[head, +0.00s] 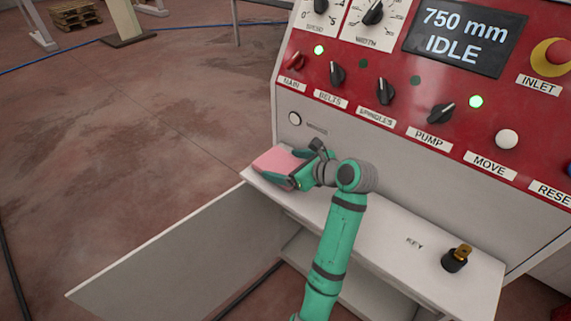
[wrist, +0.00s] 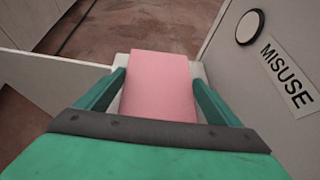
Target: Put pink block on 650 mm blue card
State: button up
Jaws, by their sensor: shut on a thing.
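The pink block (head: 276,160) is at the left end of the white shelf under the red panel. It also fills the middle of the wrist view (wrist: 160,85). My gripper (head: 287,173) is shut on it, with one green finger along each side, as the wrist view shows (wrist: 162,98). The block is at or just above the shelf; I cannot tell whether it touches. The blue card does not show in either view.
The white shelf (head: 385,245) runs right to a key switch (head: 456,258). An open white door (head: 175,255) stands below its left end. The red control panel (head: 395,107) reads 750 mm IDLE. A "MISUSE" label (wrist: 287,75) is close on the right in the wrist view.

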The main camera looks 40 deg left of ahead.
jog(key=o, duration=1.4)
jog(key=shift+d+r, duration=0.1)
jog(key=shift+r, duration=0.05)
jog(key=v, duration=1.2)
jog(key=shift+w, duration=0.15)
